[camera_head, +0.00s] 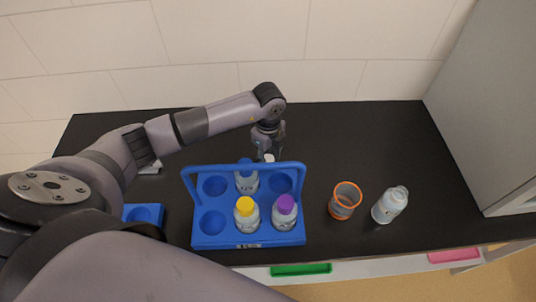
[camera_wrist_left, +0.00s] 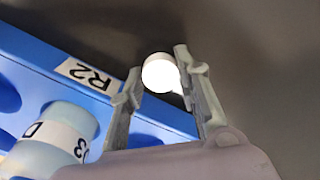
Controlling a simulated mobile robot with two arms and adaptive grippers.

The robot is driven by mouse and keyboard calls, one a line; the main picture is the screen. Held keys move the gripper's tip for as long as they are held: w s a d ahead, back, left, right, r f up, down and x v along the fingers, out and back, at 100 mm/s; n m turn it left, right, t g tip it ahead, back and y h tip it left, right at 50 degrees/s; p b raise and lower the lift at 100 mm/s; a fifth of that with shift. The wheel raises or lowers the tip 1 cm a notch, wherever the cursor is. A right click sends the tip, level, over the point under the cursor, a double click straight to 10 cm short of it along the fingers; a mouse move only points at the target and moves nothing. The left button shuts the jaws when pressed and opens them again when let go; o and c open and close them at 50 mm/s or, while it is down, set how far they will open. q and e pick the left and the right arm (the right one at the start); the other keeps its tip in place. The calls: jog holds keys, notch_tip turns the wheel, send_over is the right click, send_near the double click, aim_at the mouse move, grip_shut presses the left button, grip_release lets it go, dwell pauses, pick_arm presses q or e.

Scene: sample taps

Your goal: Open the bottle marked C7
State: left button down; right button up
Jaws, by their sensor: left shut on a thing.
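My left gripper (camera_head: 269,150) is behind the blue rack, its fingers closed around a small white round thing (camera_wrist_left: 160,72) that looks like a cap. I cannot tell whether a bottle is under it. The rack (camera_head: 200,241) has a handle and holds a yellow-capped bottle (camera_head: 246,216), a purple-capped bottle (camera_head: 285,214) and a blue-capped bottle (camera_head: 247,181). A pale bottle (camera_head: 389,206) stands alone at the right, tilted-looking in this view. No mark C7 is readable. In the left wrist view the rack's label reads R2 (camera_wrist_left: 86,76). My right gripper is not in view.
An orange-rimmed beaker (camera_head: 345,201) stands between the rack and the pale bottle. A second blue rack (camera_head: 143,214) is partly hidden by my arm at the left. A grey cabinet (camera_head: 490,110) bounds the right. The black counter (camera_head: 360,135) is clear at the back right.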

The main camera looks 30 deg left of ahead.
pick_arm(q)
jog(key=shift+f, duration=0.15)
jog(key=c, duration=1.5)
grip_release()
jog(key=shift+o, duration=0.2)
